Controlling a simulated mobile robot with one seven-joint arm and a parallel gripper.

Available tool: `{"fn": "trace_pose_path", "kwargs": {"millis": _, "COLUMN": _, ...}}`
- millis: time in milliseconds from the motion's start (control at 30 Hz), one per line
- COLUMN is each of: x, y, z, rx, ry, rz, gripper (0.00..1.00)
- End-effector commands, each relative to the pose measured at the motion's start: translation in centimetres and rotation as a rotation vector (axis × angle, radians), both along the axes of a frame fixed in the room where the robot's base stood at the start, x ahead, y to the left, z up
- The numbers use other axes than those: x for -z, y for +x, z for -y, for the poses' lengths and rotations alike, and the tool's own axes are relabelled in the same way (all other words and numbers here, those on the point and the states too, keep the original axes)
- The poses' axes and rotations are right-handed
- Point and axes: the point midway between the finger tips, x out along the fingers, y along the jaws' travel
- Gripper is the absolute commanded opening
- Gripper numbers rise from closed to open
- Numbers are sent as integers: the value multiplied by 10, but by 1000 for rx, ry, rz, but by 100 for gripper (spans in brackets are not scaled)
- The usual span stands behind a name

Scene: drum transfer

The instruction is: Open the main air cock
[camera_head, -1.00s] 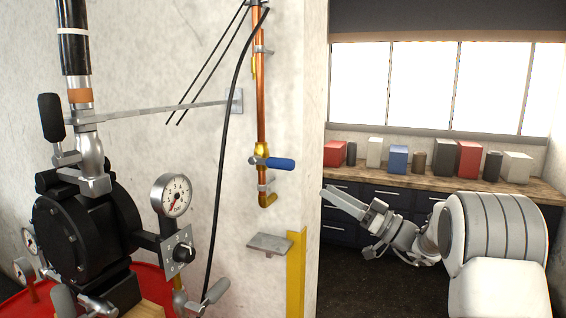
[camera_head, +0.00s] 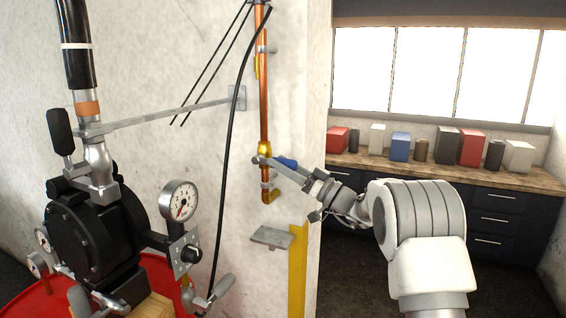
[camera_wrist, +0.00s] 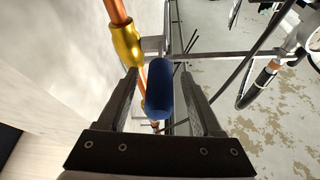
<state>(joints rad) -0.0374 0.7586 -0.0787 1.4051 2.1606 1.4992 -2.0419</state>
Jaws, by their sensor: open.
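The main air cock has a brass body (camera_head: 264,148) on a vertical copper pipe (camera_head: 264,95), with a blue lever handle (camera_head: 287,162) pointing to the right, across the pipe. In the wrist view the blue handle (camera_wrist: 159,92) lies between the two dark fingers of my gripper (camera_wrist: 160,75), and the brass body (camera_wrist: 127,40) is just beyond the left fingertip. The fingers are open, with a gap visible on each side of the handle. In the head view my gripper (camera_head: 285,170) is at the handle and covers part of it.
A small metal shelf (camera_head: 272,237) and a yellow strip (camera_head: 297,268) are below the cock. A black hose (camera_head: 229,130) hangs left of the pipe. A black pump (camera_head: 95,235) with a pressure gauge (camera_head: 180,201) stands at left. A counter (camera_head: 430,170) with boxes is behind.

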Motion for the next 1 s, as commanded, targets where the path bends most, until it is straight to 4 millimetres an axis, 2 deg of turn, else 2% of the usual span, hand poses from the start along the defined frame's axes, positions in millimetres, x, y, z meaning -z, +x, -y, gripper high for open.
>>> {"fn": "trace_pose_path", "kwargs": {"millis": 167, "x": 0, "y": 0, "z": 0, "rx": 0, "ry": 0, "rz": 0, "gripper": 67}}
{"fn": "trace_pose_path", "kwargs": {"millis": 533, "x": 0, "y": 0, "z": 0, "rx": 0, "ry": 0, "rz": 0, "gripper": 0}}
{"fn": "trace_pose_path", "kwargs": {"millis": 1000, "x": 0, "y": 0, "z": 0, "rx": -1, "ry": 0, "rz": 1, "gripper": 0}}
